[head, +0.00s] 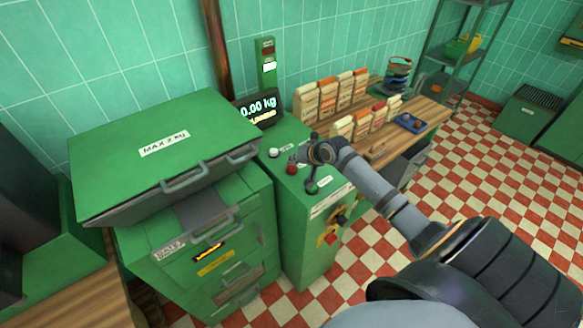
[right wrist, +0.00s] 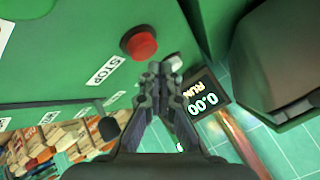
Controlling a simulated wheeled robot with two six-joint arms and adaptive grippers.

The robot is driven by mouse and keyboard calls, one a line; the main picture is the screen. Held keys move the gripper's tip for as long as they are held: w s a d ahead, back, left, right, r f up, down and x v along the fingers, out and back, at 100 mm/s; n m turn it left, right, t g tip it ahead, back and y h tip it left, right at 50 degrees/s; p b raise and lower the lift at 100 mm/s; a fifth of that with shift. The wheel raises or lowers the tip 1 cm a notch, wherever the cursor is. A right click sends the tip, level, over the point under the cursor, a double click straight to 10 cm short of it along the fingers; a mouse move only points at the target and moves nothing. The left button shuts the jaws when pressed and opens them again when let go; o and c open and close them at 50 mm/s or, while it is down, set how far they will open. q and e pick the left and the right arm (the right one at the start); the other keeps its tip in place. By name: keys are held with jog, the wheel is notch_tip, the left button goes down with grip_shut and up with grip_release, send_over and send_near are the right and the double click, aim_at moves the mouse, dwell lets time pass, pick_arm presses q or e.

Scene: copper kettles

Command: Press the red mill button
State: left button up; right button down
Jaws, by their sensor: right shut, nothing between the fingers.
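The red button (head: 291,168) sits on the top of the green control cabinet (head: 305,240). In the right wrist view the red button (right wrist: 138,43) is a round cap beside a STOP label. My right gripper (head: 300,158) is shut and empty, just beside the red button in the head view. In the right wrist view its closed fingertips (right wrist: 165,70) show below and right of the red cap, overlapping the edge of a white button (right wrist: 175,62). I cannot tell how high the tips are above the panel. My left gripper is not in view.
A large green lidded machine (head: 165,150) stands to the left. Paper bags (head: 330,95) and a blue item (head: 408,122) fill the wooden counter to the right.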

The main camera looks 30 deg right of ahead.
aim_at(293, 168)
jog(key=shift+f, duration=0.1)
dwell(0.3)
jog(key=shift+f, duration=0.3)
jog(key=shift+f, duration=0.55)
dwell(0.6)
jog(key=shift+r, duration=0.1)
jog(key=shift+r+p, duration=0.85)
jog(key=shift+p, duration=0.15)
jog(key=shift+r, duration=0.1)
notch_tip(293, 168, up, 5)
jog(key=p, duration=0.5)
jog(key=shift+p, duration=0.3)
